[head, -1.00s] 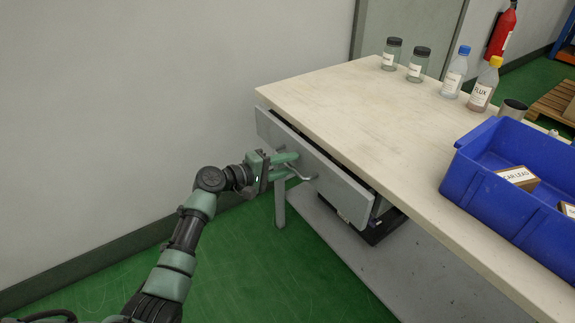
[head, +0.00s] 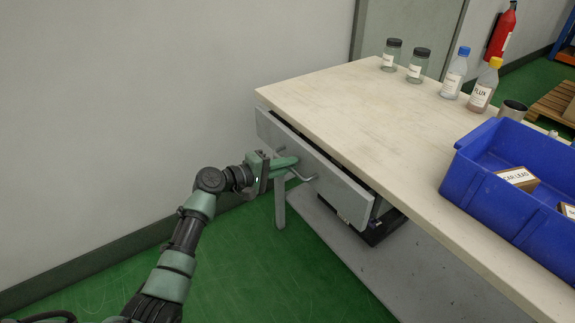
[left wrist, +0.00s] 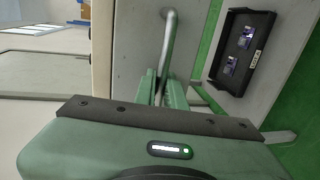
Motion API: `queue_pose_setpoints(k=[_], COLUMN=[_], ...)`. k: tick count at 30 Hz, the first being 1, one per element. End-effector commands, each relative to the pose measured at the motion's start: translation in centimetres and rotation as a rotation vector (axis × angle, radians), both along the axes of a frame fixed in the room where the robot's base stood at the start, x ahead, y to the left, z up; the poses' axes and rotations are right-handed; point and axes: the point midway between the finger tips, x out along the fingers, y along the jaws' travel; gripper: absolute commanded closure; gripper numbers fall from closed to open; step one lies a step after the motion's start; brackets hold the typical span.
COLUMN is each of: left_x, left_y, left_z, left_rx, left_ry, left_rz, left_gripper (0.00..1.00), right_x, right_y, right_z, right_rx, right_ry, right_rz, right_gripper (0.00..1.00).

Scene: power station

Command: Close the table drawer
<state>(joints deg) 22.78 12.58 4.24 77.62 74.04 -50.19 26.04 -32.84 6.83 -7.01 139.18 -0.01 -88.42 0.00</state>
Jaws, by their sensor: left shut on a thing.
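The grey drawer front (head: 335,188) stands out a little from under the table top (head: 340,100), with a dark gap behind it, so the drawer is partly open. Its bar handle (head: 303,178) is on the outer face. My left gripper (head: 286,163) is at the drawer front and shut on the handle. In the left wrist view the handle (left wrist: 169,45) runs down between the green fingers (left wrist: 158,92). The drawer's inside is hidden. My right gripper is not in view.
A blue bin (head: 475,205) with boxes stands on the table's right side. Several jars and bottles (head: 453,75) stand at the back. A black tray (left wrist: 243,52) lies on the lower shelf (head: 400,262). Green floor in front of the table is clear.

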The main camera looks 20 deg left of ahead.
Motion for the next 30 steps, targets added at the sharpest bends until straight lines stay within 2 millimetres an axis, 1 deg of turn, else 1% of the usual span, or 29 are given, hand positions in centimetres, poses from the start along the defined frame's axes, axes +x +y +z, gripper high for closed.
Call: queue_pose_setpoints(k=[23,25,28,30], left_x=[0.0,0.3,1.7,2.5], left_y=[0.0,-0.3,-1.3,-2.0], left_z=[-0.2,-0.2,-0.2,-0.2], left_rx=[0.001,0.0,-0.004,-0.002], left_ry=[0.003,0.002,-0.001,0.0], left_rz=[-0.001,-0.001,-0.001,-0.002], left_gripper=[1.0,1.0,1.0,1.0], right_x=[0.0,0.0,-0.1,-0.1], right_y=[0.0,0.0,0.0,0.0], right_z=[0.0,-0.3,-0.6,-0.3], right_rx=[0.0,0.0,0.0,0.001], right_ry=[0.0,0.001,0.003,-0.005], right_rz=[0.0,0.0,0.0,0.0], right_gripper=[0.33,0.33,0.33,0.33])
